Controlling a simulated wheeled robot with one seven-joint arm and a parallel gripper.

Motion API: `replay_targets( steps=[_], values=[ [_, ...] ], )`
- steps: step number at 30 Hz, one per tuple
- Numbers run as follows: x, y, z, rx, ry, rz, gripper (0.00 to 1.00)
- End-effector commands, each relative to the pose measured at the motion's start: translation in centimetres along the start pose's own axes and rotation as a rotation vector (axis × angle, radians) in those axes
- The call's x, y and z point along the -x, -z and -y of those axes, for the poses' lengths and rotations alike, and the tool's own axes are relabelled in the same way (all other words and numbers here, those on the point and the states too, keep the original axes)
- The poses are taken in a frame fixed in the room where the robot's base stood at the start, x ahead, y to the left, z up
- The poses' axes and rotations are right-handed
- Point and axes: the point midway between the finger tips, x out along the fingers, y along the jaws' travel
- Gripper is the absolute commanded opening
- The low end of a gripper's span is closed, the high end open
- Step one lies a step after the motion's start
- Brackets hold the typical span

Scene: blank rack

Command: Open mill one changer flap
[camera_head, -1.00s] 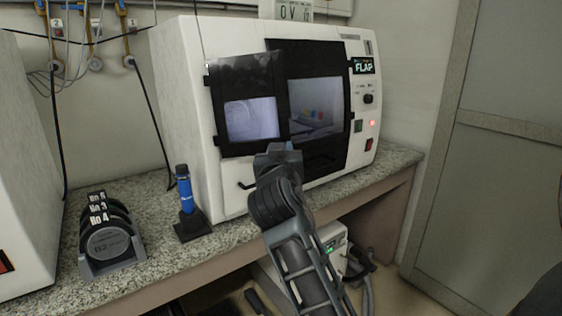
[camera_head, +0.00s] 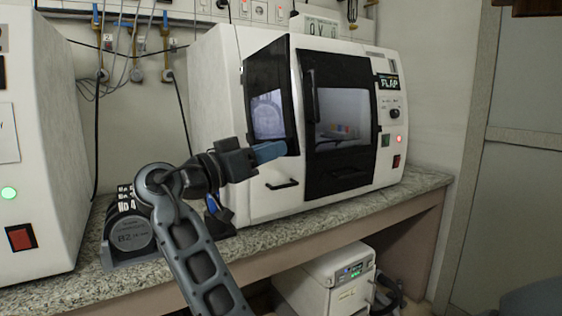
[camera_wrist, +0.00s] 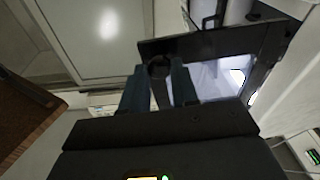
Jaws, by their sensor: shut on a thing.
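The white mill (camera_head: 222,110) stands on the counter. Its left changer flap (camera_head: 285,85), dark-framed with a small window, stands out at an angle from the front, its right edge nearest me. My gripper (camera_head: 272,152) is at the flap's lower right corner. In the wrist view the gripper (camera_wrist: 160,82) has a finger on each side of a dark rounded part (camera_wrist: 159,64) at the flap's edge and is shut on it; it looks like the flap's handle. The flap (camera_wrist: 205,46) and its window fill the upper right there. The fingers partly hide the grip.
The mill's right door (camera_head: 345,170) looks closed. Another white machine (camera_head: 40,120) stands at the left. A rack of numbered dark discs (camera_head: 130,238) is on the counter beside my arm. A blue-handled tool (camera_head: 217,213) is partly hidden by my arm. A white box (camera_head: 325,285) is below.

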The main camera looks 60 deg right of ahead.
Motion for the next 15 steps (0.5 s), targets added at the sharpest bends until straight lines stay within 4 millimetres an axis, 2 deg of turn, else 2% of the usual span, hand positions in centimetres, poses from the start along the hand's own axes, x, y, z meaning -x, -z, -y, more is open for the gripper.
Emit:
replay_targets(
  steps=[6,15],
  values=[
    [1.00,-0.12,0.33,0.015,-0.063,0.004,0.00],
    [1.25,0.01,0.38,0.019,-0.082,0.004,0.00]
  ],
)
